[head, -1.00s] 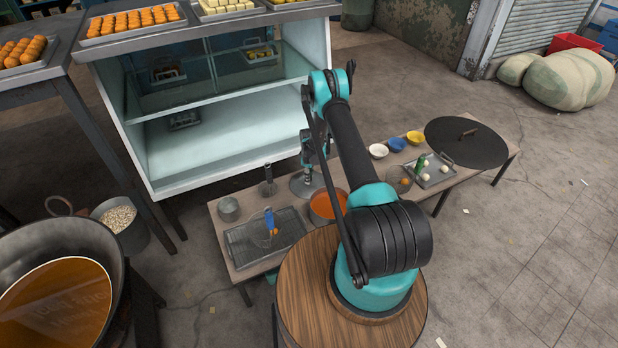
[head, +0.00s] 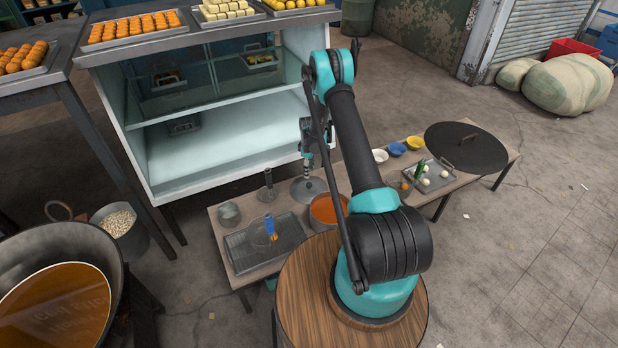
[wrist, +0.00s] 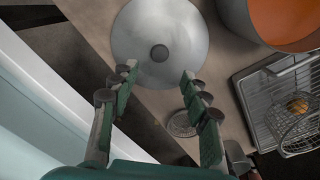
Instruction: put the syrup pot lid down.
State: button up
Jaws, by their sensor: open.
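The syrup pot lid (head: 309,189) is a round grey metal disc with a dark knob. It lies on the low wooden table beside the pot of orange syrup (head: 325,209). In the wrist view the lid (wrist: 158,22) lies flat near the table edge, knob up. My gripper (head: 307,166) is above the lid, apart from it. In the wrist view my gripper (wrist: 158,74) has its two fingers spread and empty, with the knob beyond and between the tips. The syrup pot (wrist: 285,20) is partly cut off there.
A wire rack tray (head: 262,243), a ladle-like tool (head: 267,187) and a small metal pot (head: 229,213) share the table (head: 222,257). Bowls (head: 397,149) and a large black round lid (head: 465,150) stand further right. A glass display case (head: 225,150) rises close behind.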

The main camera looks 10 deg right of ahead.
jog(key=s+d+r+m+t, duration=0.15)
jog(key=s+r, duration=0.35)
jog(key=r, duration=0.5)
jog(key=s+r+m, duration=0.2)
jog(key=s+r, duration=0.2)
jog(key=r, duration=0.6)
jog(key=s+d+r+m+t, duration=0.15)
jog(key=s+r, duration=0.35)
jog(key=r, duration=0.5)
jog(key=s+r+m, duration=0.2)
jog(key=s+m, duration=0.1)
jog(key=s, duration=1.1)
jog(key=s+d+r+m+t, duration=0.1)
jog(key=s+r+m, duration=0.2)
jog(key=s, duration=1)
jog(key=shift+s+r+m, duration=0.25)
jog(key=shift+s+m, duration=0.1)
jog(key=shift+m, duration=0.45)
